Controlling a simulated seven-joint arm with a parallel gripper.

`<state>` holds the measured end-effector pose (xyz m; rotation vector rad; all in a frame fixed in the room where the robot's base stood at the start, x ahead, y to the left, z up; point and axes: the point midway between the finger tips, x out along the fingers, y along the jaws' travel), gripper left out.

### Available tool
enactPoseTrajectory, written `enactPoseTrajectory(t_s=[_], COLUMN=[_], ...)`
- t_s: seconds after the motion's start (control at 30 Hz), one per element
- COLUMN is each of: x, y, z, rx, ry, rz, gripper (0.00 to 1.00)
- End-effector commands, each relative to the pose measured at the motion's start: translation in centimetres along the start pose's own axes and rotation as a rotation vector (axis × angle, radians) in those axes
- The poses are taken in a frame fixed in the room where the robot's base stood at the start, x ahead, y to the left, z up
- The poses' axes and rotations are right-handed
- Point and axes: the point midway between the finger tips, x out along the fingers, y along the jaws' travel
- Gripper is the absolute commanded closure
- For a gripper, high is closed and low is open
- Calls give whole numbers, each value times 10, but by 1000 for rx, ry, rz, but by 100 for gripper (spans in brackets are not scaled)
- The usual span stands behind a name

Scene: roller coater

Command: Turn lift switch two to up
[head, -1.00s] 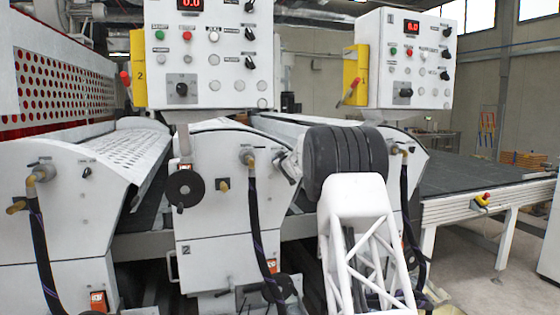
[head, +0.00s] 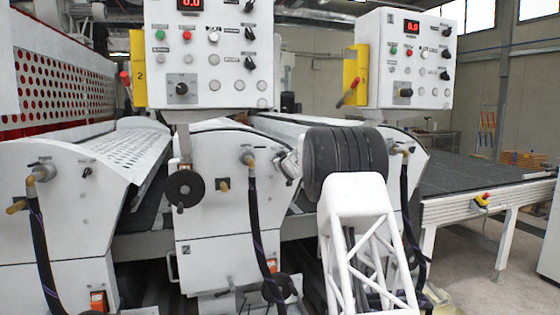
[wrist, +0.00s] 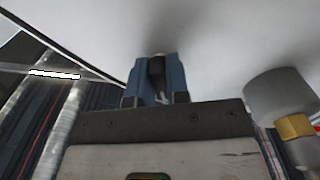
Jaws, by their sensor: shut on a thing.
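My gripper (wrist: 155,82) shows in the wrist view with its blue fingers shut around a small dark switch (wrist: 157,68) on a white panel. The fingers cover most of the switch, so its setting cannot be read. In the head view, my gripper (head: 287,165) is at the right side of the middle white machine body (head: 215,215). There the switch is hidden behind the gripper and my arm.
Two control boxes (head: 213,70) with red displays stand above the machine; the other is at right (head: 400,90). A hose fitting (wrist: 290,105) is close to the right of my gripper. A dark hose (head: 255,215) hangs from the middle body.

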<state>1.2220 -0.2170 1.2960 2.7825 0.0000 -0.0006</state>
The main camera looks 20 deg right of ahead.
Motion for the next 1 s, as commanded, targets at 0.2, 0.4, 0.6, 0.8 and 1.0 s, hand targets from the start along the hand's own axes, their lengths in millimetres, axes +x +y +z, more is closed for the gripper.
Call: enactPoseTrajectory(t_s=[0.2,0.4,0.6,0.8,1.0], x=[0,0,0,0,0], y=[-1,-1,-2,-2,-2], z=[-1,-1,-2,-3,-3], rx=[173,361,550,716,830], ry=[1,1,1,2,2], rz=[0,0,0,0,0], gripper=[100,100,100,100,100])
